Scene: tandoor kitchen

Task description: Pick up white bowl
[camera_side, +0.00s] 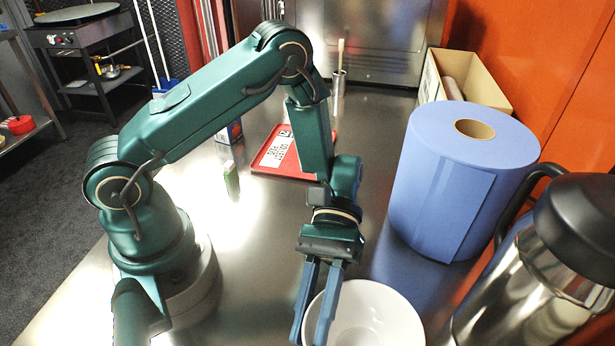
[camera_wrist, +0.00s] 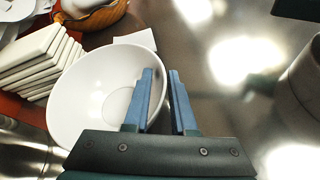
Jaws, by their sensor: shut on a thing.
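The white bowl (camera_side: 372,312) is at the bottom edge of the side view, partly cut off by the frame. It also shows in the wrist view (camera_wrist: 88,95), tilted in that picture, with its inside facing the camera. My gripper (camera_side: 309,332) points down at the bowl's left side. In the wrist view my gripper (camera_wrist: 160,76) has one blue finger inside the bowl and the other outside, shut on the rim between them. The bowl's underside is hidden, so I cannot tell whether it touches the counter.
A large blue paper roll (camera_side: 445,190) stands behind the bowl, and a steel jug (camera_side: 535,285) stands to its right. The wrist view shows stacked white slabs (camera_wrist: 38,55) and an orange basket (camera_wrist: 98,18).

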